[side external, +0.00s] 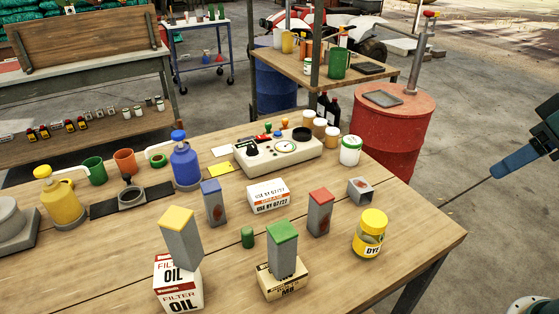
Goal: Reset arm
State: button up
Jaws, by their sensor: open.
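The wooden workbench (420,232) carries several grey blocks. A yellow-topped block (181,240) stands on the oil filter box (178,287), and a green-topped block (282,252) stands on another box (284,282). A blue-topped block (213,206) and a red-topped block (319,216) stand on the bench. Another grey block (360,191) appears to lie on its side near the right edge.
A yellow-lidded dye jar (369,236), a small green cylinder (248,237) and a white box (268,196) stand among the blocks. Behind are a gauge panel (277,158), blue bottle (186,165) and yellow bottle (62,203). A red drum (392,133) stands beyond the bench.

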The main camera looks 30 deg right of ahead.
jog(key=shift+s+d+f, duration=0.2)
jog(key=shift+s+f, duration=0.3)
jog(key=shift+s, duration=0.05)
jog(key=shift+s+d+f, duration=0.2)
jog(key=shift+s+f, duration=0.25)
jog(key=shift+s, duration=0.05)
jog(key=shift+o, duration=0.3)
jog(key=shift+w, duration=0.1)
jog(key=w+a+r+n+y, duration=0.1)
jog(key=w+a+r+n, duration=0.25)
jog(key=w+a, duration=0.4)
jog(key=n+y, duration=0.3)
jog(key=n, duration=0.3)
send_near(188, 227)
jog(key=shift+g, duration=0.4)
jog(key=shift+w+x, duration=0.15)
jog(key=shift+x, duration=2)
jog(key=shift+w+x, duration=0.15)
jog(key=shift+x, duration=2)
